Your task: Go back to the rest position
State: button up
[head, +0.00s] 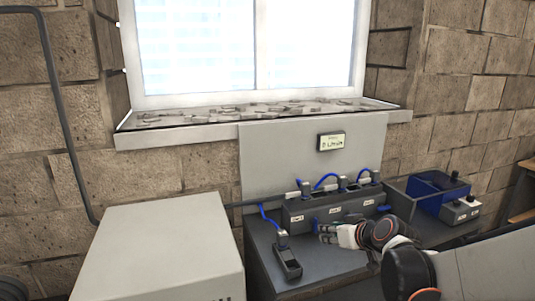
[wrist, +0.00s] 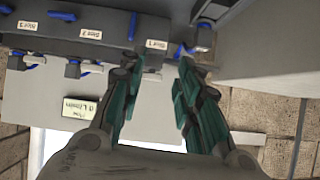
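My gripper (head: 322,233) is in front of the left end of a dark grey manifold block (head: 300,217) with white slot labels. In the wrist view my gripper (wrist: 160,64) has its two teal fingers spread apart, with nothing held between them. The manifold (wrist: 110,25) lies past the fingertips, near the label at its end. Several blue hoses (head: 327,179) with grey connectors run along the manifold's top.
A small dark block (head: 288,264) with a blue hose stands left of my gripper. A large pale cabinet (head: 160,245) is further left. A blue bin (head: 440,190) and a control box (head: 460,212) are at right. A display (head: 331,141) hangs behind.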

jog(key=s+r+m+g+h, duration=0.3)
jog(key=s, duration=2.5)
jog(key=shift+d+g+h, duration=0.4)
dwell(0.6)
